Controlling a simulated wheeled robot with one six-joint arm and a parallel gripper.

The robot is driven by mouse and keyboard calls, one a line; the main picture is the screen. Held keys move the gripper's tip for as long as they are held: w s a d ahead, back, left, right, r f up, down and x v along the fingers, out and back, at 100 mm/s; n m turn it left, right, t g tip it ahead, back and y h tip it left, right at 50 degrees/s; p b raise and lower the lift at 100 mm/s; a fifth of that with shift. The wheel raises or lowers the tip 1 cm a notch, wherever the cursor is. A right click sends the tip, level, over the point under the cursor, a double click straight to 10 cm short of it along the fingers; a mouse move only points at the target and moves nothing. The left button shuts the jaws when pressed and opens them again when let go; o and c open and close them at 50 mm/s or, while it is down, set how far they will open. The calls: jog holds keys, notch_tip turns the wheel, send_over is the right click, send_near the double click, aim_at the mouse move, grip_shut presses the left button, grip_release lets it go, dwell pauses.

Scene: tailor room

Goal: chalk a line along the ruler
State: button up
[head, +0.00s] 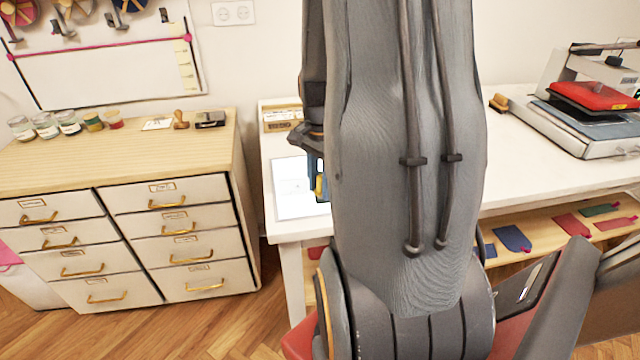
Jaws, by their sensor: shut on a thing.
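My gripper (316,178) is at the left end of the white table (510,140), mostly hidden behind my grey arm. Its blue part shows at the arm's left edge, over a white sheet (288,205) with faint marks. A small yellow piece (320,187) shows at the gripper, which is shut on it; it seems to be the chalk, though its shape is largely hidden. I cannot tell whether it touches the sheet. I cannot make out the ruler; my arm hides part of the table.
A wooden box (281,117) stands at the table's back left. A press with a red top (598,95) stands at the right, near a small brush (499,102). A drawer cabinet (130,165) with several jars stands left, across a narrow gap. Coloured pieces lie on the lower shelf (545,237).

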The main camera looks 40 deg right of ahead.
jog(key=shift+s+d+p, duration=0.35)
jog(key=shift+s+d, duration=0.05)
jog(key=shift+d, duration=0.2)
dwell(0.4)
jog(key=shift+s+d+f, duration=0.1)
jog(key=shift+s+d, duration=0.35)
jog(key=shift+d, duration=0.15)
jog(key=shift+p, duration=0.3)
jog(key=shift+s+d+p, duration=0.3)
jog(key=shift+s+d, duration=0.1)
jog(key=shift+d, duration=0.25)
jog(key=shift+s+d, duration=0.4)
jog(key=shift+d, duration=0.2)
jog(key=shift+s+d+p, duration=0.15)
jog(key=shift+p, duration=0.15)
